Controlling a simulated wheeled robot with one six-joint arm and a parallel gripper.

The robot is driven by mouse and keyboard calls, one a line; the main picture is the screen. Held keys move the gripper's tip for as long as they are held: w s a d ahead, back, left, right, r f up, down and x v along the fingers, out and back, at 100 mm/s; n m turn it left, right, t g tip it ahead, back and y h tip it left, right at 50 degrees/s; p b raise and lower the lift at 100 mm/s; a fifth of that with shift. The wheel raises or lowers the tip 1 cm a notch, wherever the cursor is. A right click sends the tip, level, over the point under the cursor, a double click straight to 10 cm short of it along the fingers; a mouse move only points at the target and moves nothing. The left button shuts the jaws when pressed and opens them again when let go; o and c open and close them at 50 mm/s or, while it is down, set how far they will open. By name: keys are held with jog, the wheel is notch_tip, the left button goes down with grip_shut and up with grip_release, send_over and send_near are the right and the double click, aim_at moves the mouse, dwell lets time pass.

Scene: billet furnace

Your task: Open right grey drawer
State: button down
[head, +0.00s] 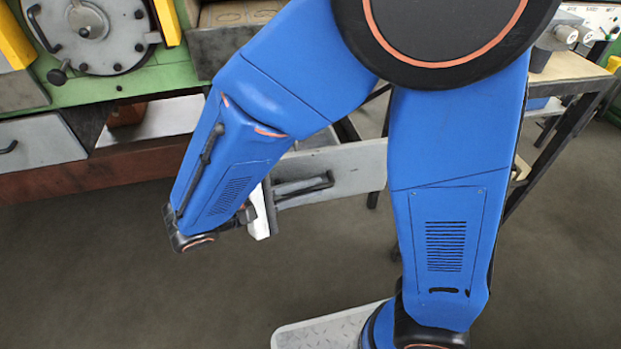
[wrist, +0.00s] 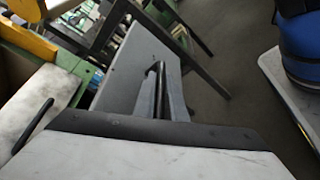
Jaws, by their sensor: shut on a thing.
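The right grey drawer (head: 350,168) is in the middle of the head view, partly hidden behind my blue arm. Its dark bar handle (head: 305,189) runs across the front. The drawer front (wrist: 128,62) appears to stand out from the green machine, but my arm hides how far. My gripper (head: 268,205) is at the left end of the handle, shut on it. In the wrist view, the handle (wrist: 158,92) runs down to the gripper's dark edge. The fingertips' contact is hidden there by the white gripper body.
A left grey drawer (head: 40,143) with its own handle sits in the green machine (head: 100,88). A round metal hatch (head: 90,30) is above. A bench with dark legs (head: 575,75) stands at right. The floor (head: 130,270) in front is clear.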

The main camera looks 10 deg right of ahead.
jog(key=shift+s, duration=0.15)
jog(key=c, duration=1.8)
grip_release()
jog(key=shift+a, duration=0.1)
jog(key=v, duration=1.7)
jog(key=shift+a+f, duration=0.1)
jog(key=shift+a, duration=0.1)
